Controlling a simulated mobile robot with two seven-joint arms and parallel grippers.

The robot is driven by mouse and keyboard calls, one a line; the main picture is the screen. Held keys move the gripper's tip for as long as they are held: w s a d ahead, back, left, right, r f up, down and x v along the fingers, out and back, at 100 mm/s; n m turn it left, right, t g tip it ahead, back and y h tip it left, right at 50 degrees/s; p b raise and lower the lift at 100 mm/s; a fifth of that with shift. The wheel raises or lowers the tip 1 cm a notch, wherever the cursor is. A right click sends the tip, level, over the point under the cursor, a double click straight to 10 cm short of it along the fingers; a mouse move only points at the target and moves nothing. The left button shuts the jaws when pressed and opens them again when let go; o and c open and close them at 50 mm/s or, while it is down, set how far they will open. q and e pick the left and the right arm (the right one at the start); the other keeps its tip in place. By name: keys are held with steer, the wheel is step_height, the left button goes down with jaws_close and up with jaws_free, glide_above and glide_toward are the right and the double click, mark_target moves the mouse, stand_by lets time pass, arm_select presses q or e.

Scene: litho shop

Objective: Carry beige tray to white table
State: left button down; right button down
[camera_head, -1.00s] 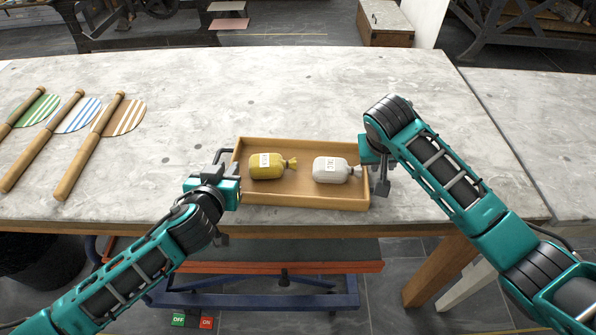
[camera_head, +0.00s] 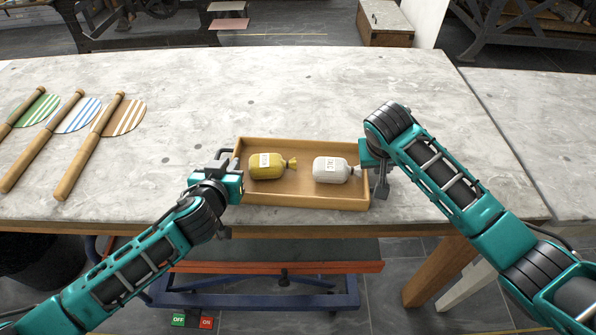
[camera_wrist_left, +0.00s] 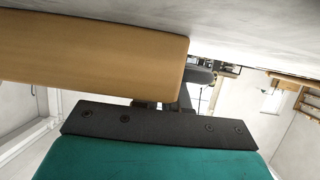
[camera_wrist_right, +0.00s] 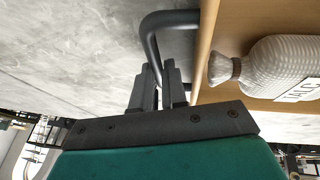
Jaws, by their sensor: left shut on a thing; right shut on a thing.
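The beige tray (camera_head: 300,201) is a shallow wooden box at the front edge of the stone-topped table. It holds a yellow sack (camera_head: 267,166) on its left and a white sack marked TALC (camera_head: 331,170) on its right; the white sack also shows in the right wrist view (camera_wrist_right: 275,68). My left gripper (camera_head: 232,165) is at the tray's left end, and its fingers are mostly hidden. My right gripper (camera_wrist_right: 160,80) is shut on the dark handle (camera_wrist_right: 160,22) at the tray's right end. The tray looks level; I cannot tell whether it touches the table.
The stone-topped table (camera_head: 270,85) is clear behind the tray. Several wooden rollers, one of them here (camera_head: 88,148), and striped round paddles lie at its left. Another pale tabletop (camera_head: 540,125) adjoins on the right. A blue-framed cart (camera_head: 260,293) stands below the front edge.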

arm_select(q)
steer(key=shift+r, duration=0.1)
arm_select(e)
steer(key=shift+r, duration=0.1)
stand_by(0.3)
